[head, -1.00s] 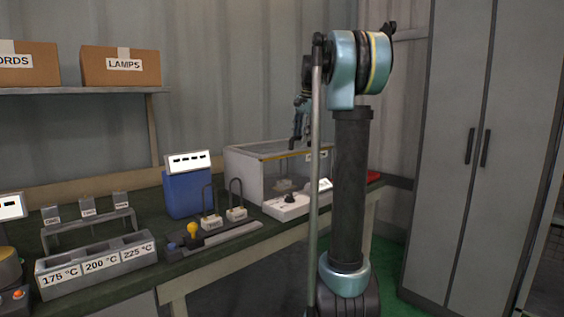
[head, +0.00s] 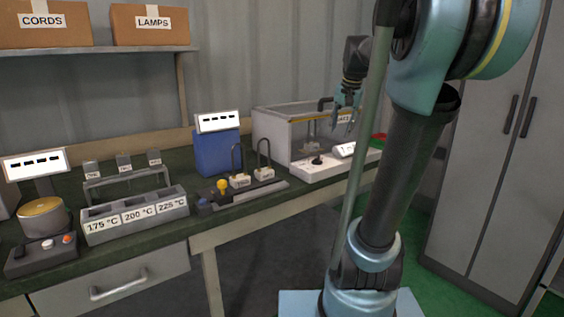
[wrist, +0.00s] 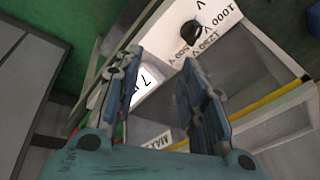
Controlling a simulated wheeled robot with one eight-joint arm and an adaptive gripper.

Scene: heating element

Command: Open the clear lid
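The clear lid (head: 292,111) lies over the top of a pale box (head: 270,132) at the right end of the bench and looks closed. A yellow strip runs along its front edge, and a dark handle (head: 324,102) stands near it. My gripper (head: 347,126) hangs fingers-down at the box's front right, partly covering a label there. In the wrist view my gripper (wrist: 160,82) has its two blue fingers spread with nothing between them. The yellow strip (wrist: 268,102) is right of the fingers there. Whether a finger touches the lid I cannot tell.
A white control unit with a black knob (head: 317,160) stands in front of the box; its knob (wrist: 190,32) also shows in the wrist view. A blue container (head: 217,153) and cord loops stand to the left. A tall cabinet (head: 490,150) is at right.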

